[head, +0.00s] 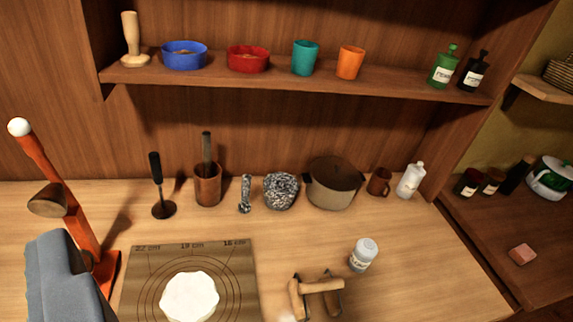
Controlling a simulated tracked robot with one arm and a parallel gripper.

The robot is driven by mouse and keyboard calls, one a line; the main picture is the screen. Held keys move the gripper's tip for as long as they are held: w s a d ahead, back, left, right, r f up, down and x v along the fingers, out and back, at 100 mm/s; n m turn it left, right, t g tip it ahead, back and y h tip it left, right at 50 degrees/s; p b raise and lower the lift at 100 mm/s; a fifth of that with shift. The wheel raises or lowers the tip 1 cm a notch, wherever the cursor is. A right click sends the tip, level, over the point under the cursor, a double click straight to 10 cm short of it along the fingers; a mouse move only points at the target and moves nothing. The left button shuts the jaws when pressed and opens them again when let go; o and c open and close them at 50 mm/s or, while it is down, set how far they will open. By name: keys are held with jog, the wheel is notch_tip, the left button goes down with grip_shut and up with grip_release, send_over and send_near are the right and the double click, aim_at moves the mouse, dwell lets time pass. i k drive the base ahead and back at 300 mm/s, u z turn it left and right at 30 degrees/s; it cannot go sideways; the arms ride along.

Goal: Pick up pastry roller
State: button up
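A light wooden tool (322,286), which looks like the pastry roller, lies on the counter at the bottom of the head view, right of the middle. It has a short crossbar and stubby wooden parts with dark edges. Its lower end is close to the picture's bottom edge. I cannot clearly make out my gripper in this view, and nothing is seen holding the wooden tool.
A marked pastry board (240,285) with white dough (189,297) lies to the left. A white-capped jar (363,254) stands close right of the tool. A pot (333,184) and utensils line the back. An orange stand (62,185) rises at left.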

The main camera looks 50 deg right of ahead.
aim_at(337, 284)
jog(key=z, duration=0.65)
jog(key=k, duration=1.05)
jog(key=z, duration=0.35)
jog(key=i, duration=0.5)
